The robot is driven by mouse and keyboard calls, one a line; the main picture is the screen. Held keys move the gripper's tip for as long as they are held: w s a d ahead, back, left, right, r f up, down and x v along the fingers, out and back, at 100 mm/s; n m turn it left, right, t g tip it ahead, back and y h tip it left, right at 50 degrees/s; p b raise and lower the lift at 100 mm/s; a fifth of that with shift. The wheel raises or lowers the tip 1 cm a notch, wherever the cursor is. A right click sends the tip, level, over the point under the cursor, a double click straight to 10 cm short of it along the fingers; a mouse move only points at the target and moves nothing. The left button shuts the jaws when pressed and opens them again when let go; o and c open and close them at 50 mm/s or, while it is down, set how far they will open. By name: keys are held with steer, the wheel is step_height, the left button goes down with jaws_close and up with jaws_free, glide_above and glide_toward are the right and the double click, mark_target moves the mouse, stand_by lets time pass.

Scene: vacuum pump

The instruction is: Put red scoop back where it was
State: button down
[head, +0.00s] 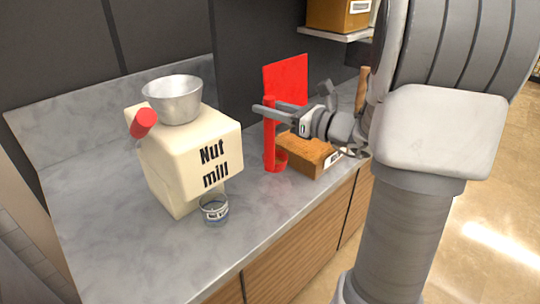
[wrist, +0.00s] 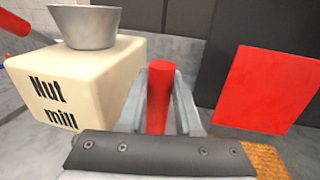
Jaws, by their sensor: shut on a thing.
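The red scoop (head: 269,135) is upright, with its long handle at the top and its round cup at the bottom. My gripper (head: 264,107) is shut on the upper handle. In the wrist view the red scoop (wrist: 159,98) stands between the two grey fingers. The scoop's cup is low over the counter, just left of a brown wooden box (head: 314,158). I cannot tell whether it touches the counter or the box. The cup is hidden in the wrist view.
A cream nut mill (head: 180,170) with a metal bowl (head: 174,100) and red knob stands left of the scoop. A labelled glass (head: 214,208) is at its front. A red panel (head: 287,80) stands behind the box. The grey counter (head: 110,245) is clear at the front left.

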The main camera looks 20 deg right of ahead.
steer(key=shift+f+b, duration=0.5)
steer(key=shift+f, duration=2.8)
steer(key=c, duration=0.6)
jaws_free()
steer(key=shift+s+d, duration=0.2)
steer(key=shift+s, duration=0.05)
glide_toward(274, 133)
steer(key=shift+s+d+f, duration=0.15)
steer(key=shift+d, duration=0.05)
